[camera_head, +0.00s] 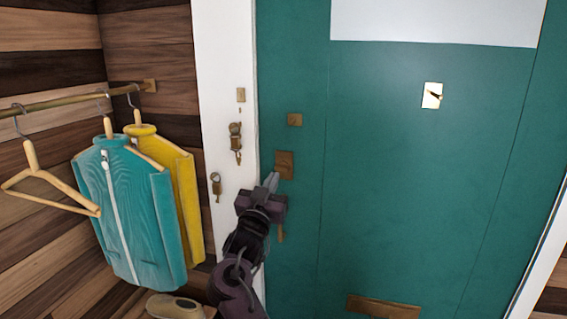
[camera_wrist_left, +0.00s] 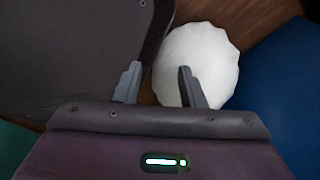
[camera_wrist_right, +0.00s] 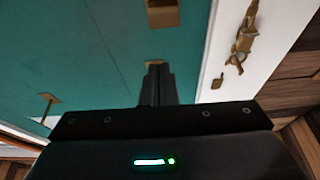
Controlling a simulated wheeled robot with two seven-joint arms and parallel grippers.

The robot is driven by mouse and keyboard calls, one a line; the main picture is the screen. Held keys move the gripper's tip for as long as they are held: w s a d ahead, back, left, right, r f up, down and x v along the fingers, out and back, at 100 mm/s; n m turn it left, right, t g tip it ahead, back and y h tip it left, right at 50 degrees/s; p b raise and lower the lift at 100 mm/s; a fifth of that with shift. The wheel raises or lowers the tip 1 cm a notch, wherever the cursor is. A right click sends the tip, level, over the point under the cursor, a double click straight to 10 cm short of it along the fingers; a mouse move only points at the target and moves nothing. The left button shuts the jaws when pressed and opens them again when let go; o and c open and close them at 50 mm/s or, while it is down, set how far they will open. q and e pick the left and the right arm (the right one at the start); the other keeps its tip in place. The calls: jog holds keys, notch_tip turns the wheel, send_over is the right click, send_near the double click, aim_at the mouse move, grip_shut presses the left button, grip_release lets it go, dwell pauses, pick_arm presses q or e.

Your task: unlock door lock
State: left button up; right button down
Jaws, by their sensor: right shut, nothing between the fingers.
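The teal door (camera_head: 400,150) fills the right of the head view. A brass piece (camera_head: 280,234) shows lower, partly behind my right gripper (camera_head: 272,181). That gripper is shut and empty, its tips at the lower left of the larger plate; contact cannot be told. In the right wrist view its closed fingers (camera_wrist_right: 157,84) overlap a brass plate (camera_wrist_right: 153,63). My left gripper (camera_wrist_left: 158,68) is open and empty, seen only in the left wrist view.
Brass fittings (camera_head: 236,143) and a small padlock-like piece (camera_head: 216,185) are on the white door frame (camera_head: 224,60). A teal jacket (camera_head: 125,215) and a yellow garment (camera_head: 180,165) hang at left. A white round object (camera_wrist_left: 215,60) lies beyond my left fingers.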

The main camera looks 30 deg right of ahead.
aim_at(282, 168)
jog(key=shift+s+d+r, duration=0.1)
jog(key=shift+d+r, duration=0.05)
jog(key=shift+r, duration=0.1)
jog(key=w+d+p, duration=0.1)
jog(key=w+d, duration=0.2)
jog(key=w+d+p, duration=0.2)
jog(key=w+d, duration=0.1)
jog(key=d, duration=0.1)
jog(key=shift+w+d+r, duration=0.1)
jog(key=shift+r, duration=0.05)
jog(key=shift+f, duration=0.55)
